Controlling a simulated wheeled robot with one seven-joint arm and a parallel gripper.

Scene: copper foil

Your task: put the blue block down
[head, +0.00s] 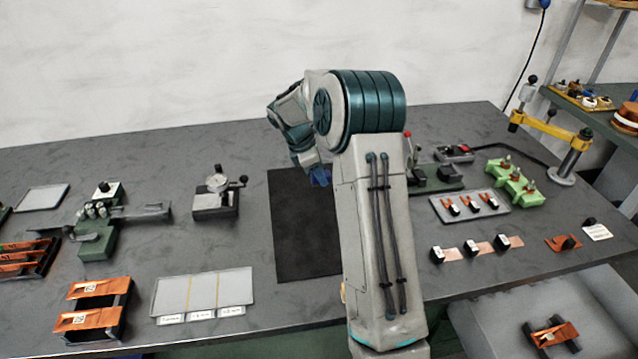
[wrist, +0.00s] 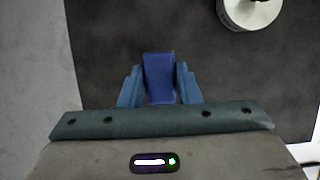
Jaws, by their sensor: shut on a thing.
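The blue block (wrist: 160,72) is held between the two fingers of my gripper (wrist: 160,88) in the wrist view. Its far part sticks out past the fingertips. In the head view my gripper (head: 312,166) points down over the back part of the black mat (head: 292,245). A small patch of the blue block (head: 322,177) shows there, partly hidden by my arm. The black mat (wrist: 120,30) lies beneath the block in the wrist view. I cannot tell whether the block touches the mat.
A pale round object (wrist: 250,12) stands on the mat ahead and right in the wrist view; my arm seems to hide it in the head view. A dial gauge stand (head: 215,197) is left of the mat. A divided tray (head: 203,292) is at front left. The mat's front is bare.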

